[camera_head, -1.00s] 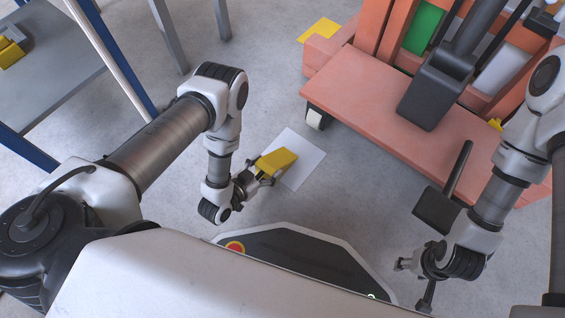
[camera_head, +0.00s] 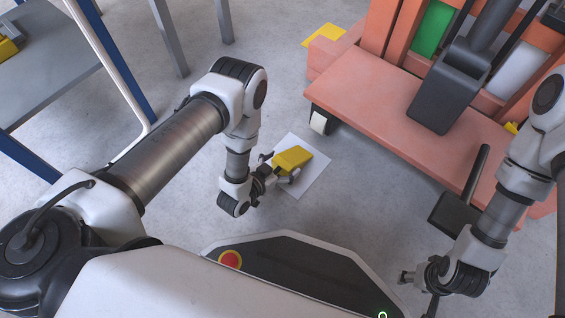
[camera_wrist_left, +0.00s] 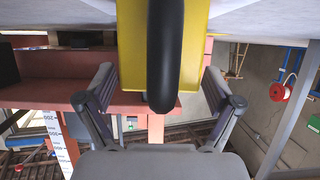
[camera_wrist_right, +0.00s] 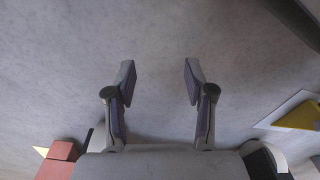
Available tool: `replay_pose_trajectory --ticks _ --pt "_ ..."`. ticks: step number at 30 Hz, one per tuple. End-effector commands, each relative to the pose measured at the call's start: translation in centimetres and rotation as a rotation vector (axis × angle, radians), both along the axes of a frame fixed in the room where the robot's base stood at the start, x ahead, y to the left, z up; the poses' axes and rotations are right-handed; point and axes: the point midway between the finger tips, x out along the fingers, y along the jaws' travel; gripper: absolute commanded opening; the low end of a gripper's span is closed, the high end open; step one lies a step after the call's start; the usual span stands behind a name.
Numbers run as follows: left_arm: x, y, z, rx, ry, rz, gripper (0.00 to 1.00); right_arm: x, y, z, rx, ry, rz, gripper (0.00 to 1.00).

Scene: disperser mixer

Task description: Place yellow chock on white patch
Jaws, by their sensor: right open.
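The yellow chock (camera_head: 292,160) is over the white patch (camera_head: 316,165) on the floor, in the head view. Whether it rests flat on the patch is hard to tell. My left gripper (camera_head: 279,171) is at the chock's near side, its fingers spread. In the left wrist view the chock (camera_wrist_left: 132,50), with a black handle (camera_wrist_left: 165,60), lies ahead between the parted fingers (camera_wrist_left: 158,85). My right gripper (camera_head: 405,279) is open and empty over the floor; the right wrist view shows its parted fingers (camera_wrist_right: 159,80) and the patch (camera_wrist_right: 272,118) with the chock (camera_wrist_right: 302,116) at the right edge.
An orange wheeled machine base (camera_head: 375,95) stands at the upper right, its white caster (camera_head: 319,122) near the patch. A black pedal (camera_head: 455,212) sticks out near my right arm. A grey table (camera_head: 50,75) with blue legs is at upper left. Bare floor lies between.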

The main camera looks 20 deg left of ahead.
Motion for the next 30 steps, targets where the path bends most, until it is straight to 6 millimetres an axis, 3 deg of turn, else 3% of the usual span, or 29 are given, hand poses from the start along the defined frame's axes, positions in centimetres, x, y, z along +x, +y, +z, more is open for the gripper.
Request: replay_pose_trajectory --ticks 11,14,21,25,30 --pt "-0.1 0.1 0.6 0.0 0.001 0.0 0.97 -0.1 0.0 0.4 0.0 0.001 -0.001 0.54" --pt "-1.4 0.6 1.3 0.0 0.003 0.002 0.97 -0.3 0.0 1.6 0.002 0.009 -0.004 0.54" --pt "-6.8 2.6 3.9 0.0 0.006 0.003 0.97 -1.0 0.1 5.4 0.006 0.028 -0.011 0.54" --pt "-9.2 3.4 4.7 0.0 0.004 0.002 0.97 -1.1 0.1 6.5 0.005 0.03 -0.008 0.54" --pt "-10.4 3.8 4.9 0.0 0.0 0.0 0.97 -1.2 0.1 6.8 0.005 0.031 -0.006 0.54"
